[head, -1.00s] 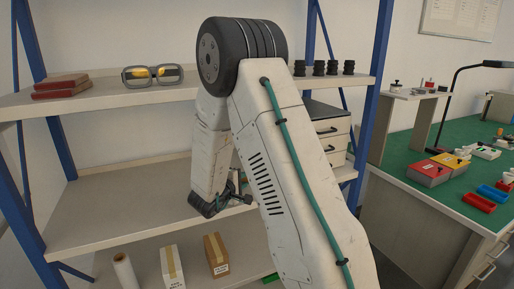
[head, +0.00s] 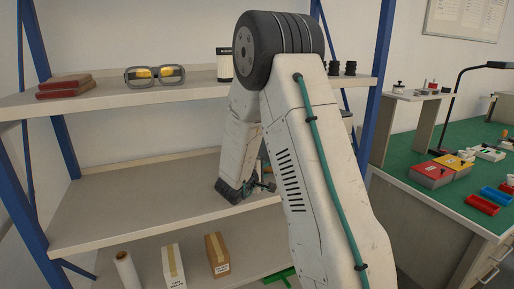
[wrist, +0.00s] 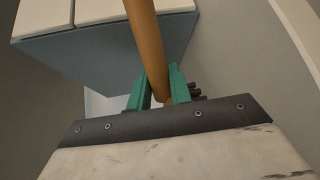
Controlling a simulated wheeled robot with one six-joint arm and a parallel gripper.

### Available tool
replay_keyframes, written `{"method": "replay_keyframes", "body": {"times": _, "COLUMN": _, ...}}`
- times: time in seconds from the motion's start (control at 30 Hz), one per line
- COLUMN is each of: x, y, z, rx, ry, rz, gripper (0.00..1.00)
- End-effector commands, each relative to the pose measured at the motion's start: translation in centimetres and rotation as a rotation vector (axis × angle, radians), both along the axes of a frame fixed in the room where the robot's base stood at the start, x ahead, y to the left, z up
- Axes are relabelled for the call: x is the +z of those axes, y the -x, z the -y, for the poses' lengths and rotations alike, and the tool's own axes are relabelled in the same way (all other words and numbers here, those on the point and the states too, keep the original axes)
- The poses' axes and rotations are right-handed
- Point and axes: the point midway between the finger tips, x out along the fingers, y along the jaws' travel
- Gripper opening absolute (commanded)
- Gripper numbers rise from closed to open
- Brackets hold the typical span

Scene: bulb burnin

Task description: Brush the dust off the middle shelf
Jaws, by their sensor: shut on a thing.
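The middle shelf (head: 130,205) is a pale board in the blue-framed rack. Its left and middle parts are bare, and I cannot make out separate dust on it. My gripper (head: 262,184) is low over the right part of this shelf, partly hidden by my arm. In the wrist view its green fingers (wrist: 160,88) are shut on a brown wooden handle (wrist: 147,45), likely the brush's. The brush head and bristles are not clearly seen, so I cannot tell whether they touch the shelf.
A drawer unit (wrist: 100,45) stands close by in the wrist view. Below are boxes (head: 217,255) and a roll (head: 126,270). A green-topped bench (head: 430,150) stands right.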

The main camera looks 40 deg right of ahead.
Motion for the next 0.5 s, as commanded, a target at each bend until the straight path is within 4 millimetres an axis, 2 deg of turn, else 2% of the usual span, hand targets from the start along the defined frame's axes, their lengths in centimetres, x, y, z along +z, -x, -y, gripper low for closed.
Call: {"method": "replay_keyframes", "body": {"times": 0.5, "x": 4.6, "y": 0.5, "z": 1.0, "rx": -0.015, "ry": 0.0, "rz": 0.0, "gripper": 0.0}}
